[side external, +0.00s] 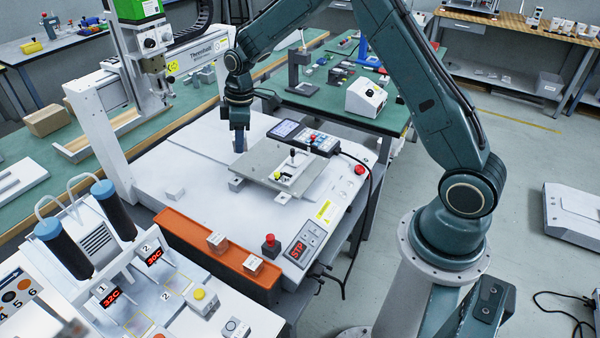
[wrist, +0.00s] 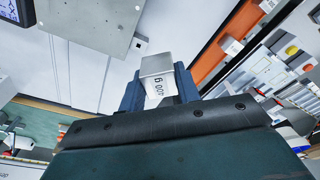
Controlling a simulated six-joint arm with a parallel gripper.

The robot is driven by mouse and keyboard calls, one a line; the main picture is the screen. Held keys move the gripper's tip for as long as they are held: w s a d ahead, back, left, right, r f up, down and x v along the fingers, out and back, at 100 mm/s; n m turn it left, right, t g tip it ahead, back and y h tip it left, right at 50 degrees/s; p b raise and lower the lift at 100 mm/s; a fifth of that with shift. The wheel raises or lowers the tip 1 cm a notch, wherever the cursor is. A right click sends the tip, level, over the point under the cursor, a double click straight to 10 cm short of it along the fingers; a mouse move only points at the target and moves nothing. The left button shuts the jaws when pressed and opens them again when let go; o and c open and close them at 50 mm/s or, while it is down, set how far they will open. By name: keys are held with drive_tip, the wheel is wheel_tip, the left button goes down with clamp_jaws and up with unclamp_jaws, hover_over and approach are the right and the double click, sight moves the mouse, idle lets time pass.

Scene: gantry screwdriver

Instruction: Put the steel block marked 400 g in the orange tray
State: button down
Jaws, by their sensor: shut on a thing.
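My gripper (wrist: 156,92) is shut on the steel block marked 400 g (wrist: 157,72). The block sits between its blue fingers in the wrist view, with the printed mark facing the camera. In the side view my gripper (side external: 239,143) points down over the pale machine bed, behind and left of the grey plate; the held block cannot be made out there. The orange tray (side external: 185,234) lies along the front edge of the bed, nearer the camera than my gripper. It also shows at upper right in the wrist view (wrist: 213,60).
Two small labelled blocks (side external: 217,241) (side external: 253,264) show at the tray. The raised grey plate (side external: 262,160) carries small parts. A white gantry (side external: 97,130) stands left. A red button (side external: 270,246) stands beside the tray's right end.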

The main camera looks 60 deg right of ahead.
drive_tip(key=s+a+f+m, duration=0.3)
drive_tip(key=s+m, duration=0.5)
drive_tip(key=s, duration=0.3)
drive_tip(key=shift+s+a+f+h, duration=0.2)
drive_tip(key=shift+a+h, duration=0.2)
drive_tip(key=shift+a, duration=0.45)
drive_tip(key=shift+w, duration=0.15)
drive_tip(key=w+d+r+n, duration=0.1)
drive_tip(key=w+n, duration=0.1)
drive_tip(key=w, duration=0.2)
drive_tip(key=w+d+r+n, duration=0.1)
drive_tip(key=w+d+n, duration=0.1)
drive_tip(key=w+n, duration=0.1)
drive_tip(key=w+d+r+n, duration=0.1)
drive_tip(key=w+d+n, duration=0.1)
drive_tip(key=w+n, duration=0.1)
drive_tip(key=shift+w+d+r+y, duration=0.1)
drive_tip(key=shift+w+r+y, duration=0.1)
drive_tip(key=shift+w, duration=0.25)
drive_tip(key=shift+w+r+y, duration=0.15)
drive_tip(key=shift+w+y, duration=0.05)
drive_tip(key=shift+w, duration=0.2)
drive_tip(key=w+d+r+n, duration=0.2)
drive_tip(key=d+n, duration=0.3)
drive_tip(key=w+d+r+n+g, duration=0.1)
drive_tip(key=w+d+r+n, duration=0.2)
drive_tip(key=d+n, duration=0.2)
drive_tip(key=shift+w+d+r+y, duration=0.25)
drive_tip(key=shift+w+d+y, duration=0.05)
